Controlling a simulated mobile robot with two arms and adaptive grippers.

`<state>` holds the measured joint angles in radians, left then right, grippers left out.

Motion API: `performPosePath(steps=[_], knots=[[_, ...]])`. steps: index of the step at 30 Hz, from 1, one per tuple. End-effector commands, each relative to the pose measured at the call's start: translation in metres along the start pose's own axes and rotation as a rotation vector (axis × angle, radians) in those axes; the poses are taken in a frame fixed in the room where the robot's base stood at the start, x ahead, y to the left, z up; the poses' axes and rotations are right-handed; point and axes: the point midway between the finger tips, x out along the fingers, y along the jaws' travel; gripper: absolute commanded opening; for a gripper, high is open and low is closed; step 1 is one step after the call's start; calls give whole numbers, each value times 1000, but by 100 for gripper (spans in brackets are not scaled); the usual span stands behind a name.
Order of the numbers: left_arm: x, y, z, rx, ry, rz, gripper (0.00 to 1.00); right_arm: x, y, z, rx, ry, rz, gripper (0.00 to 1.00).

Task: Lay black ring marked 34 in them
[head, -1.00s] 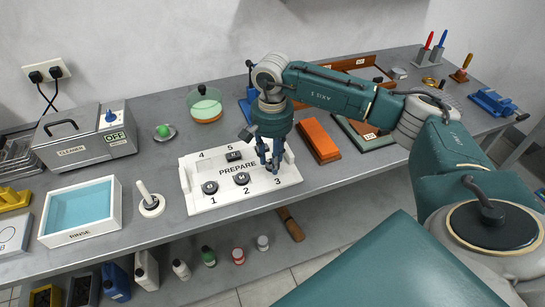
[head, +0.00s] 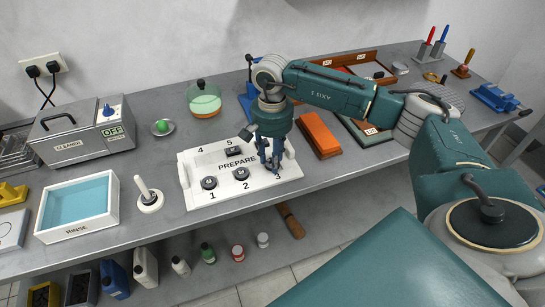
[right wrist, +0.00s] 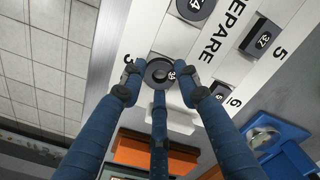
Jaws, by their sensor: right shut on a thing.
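The white PREPARE tray (head: 200,200) lies on the grey bench with numbered places. My right gripper (head: 271,166) is over the tray at place 3, its fingers pointing down. In the right wrist view the right gripper (right wrist: 160,78) is shut around a black ring (right wrist: 158,70), whose marking is partly covered but seems to begin with 3. The one by place 5 reads 37 in the wrist view (right wrist: 262,38). My left gripper is out of view.
A RINSE basin (head: 80,205) and a CLEANER box (head: 85,137) stand at the left. A white peg stand (head: 149,200) is left of the tray. An orange block (head: 318,136) and framed trays (head: 362,132) lie to the right. Bare bench runs along the front edge.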

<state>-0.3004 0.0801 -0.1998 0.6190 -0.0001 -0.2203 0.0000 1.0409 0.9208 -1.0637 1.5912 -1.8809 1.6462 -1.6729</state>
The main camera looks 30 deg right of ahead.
Motion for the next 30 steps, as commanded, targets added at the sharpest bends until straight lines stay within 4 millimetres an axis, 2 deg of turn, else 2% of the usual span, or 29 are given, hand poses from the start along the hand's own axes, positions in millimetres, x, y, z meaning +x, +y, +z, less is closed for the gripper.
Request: performPosePath(steps=[14,15,18,24,30], knots=[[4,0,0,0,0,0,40,3,0,0,0,0,0,5],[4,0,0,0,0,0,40,3,0,0,0,0,-1,38],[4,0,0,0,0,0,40,3,0,0,0,0,0,54],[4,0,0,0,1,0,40,3,0,0,0,0,0,54],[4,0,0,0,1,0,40,3,0,0,0,0,0,39]])
